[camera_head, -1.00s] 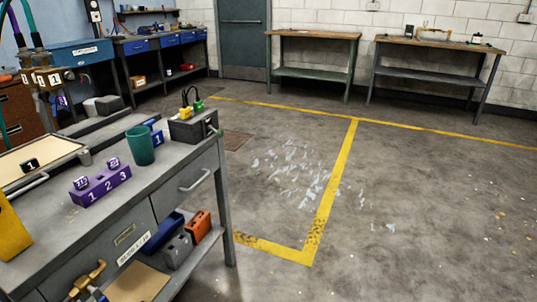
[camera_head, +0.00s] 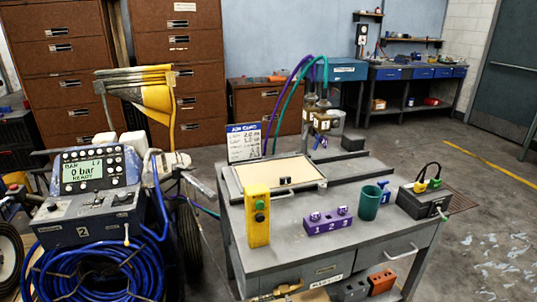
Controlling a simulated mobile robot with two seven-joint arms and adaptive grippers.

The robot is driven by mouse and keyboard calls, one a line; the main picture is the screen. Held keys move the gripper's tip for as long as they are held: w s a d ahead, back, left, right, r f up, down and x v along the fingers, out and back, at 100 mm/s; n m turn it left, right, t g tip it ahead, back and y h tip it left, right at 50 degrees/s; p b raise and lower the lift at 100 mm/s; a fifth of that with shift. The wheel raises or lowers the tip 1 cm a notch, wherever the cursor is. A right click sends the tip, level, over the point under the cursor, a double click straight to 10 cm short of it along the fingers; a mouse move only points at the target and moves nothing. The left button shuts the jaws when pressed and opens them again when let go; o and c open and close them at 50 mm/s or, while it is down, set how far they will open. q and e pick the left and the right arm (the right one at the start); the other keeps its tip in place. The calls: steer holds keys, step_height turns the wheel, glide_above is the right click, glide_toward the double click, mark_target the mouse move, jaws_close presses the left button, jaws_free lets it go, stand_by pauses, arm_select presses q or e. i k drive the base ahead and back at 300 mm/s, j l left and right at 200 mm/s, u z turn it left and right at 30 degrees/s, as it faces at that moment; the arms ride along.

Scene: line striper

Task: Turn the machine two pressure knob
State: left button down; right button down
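A wheeled machine stands at the left. Its grey control box (camera_head: 90,222) carries a mark that looks like a 2 on its front. Above it is a display unit (camera_head: 88,172) reading "0 bar READY", ringed by small round knobs or buttons. A dark knob (camera_head: 52,207) sits on the left of the box top and another (camera_head: 122,197) on the right. Which is the pressure knob I cannot tell. A pale-tipped lever (camera_head: 126,236) sticks out at the front right. A coiled blue hose (camera_head: 95,275) hangs below. Neither of my grippers is in view.
A grey workbench (camera_head: 290,245) stands right of the machine, bearing a yellow button box (camera_head: 257,217), a purple numbered block (camera_head: 328,224), a green cup (camera_head: 369,204) and a dark box with cables (camera_head: 423,200). Brown cabinets (camera_head: 180,60) stand behind. Open floor lies at the right.

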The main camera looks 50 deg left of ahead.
mark_target(52, 206)
steer(key=u, duration=1.15)
steer(key=i+j+u, duration=0.1)
steer(key=u, duration=0.3)
steer(key=i+u, duration=0.15)
steer(key=u, duration=0.25)
steer(key=i+j+u, duration=0.1)
steer(key=u, duration=0.3)
steer(key=i+u, duration=0.15)
steer(key=u, duration=0.25)
steer(key=i+l, duration=0.15)
steer(key=i, duration=0.15)
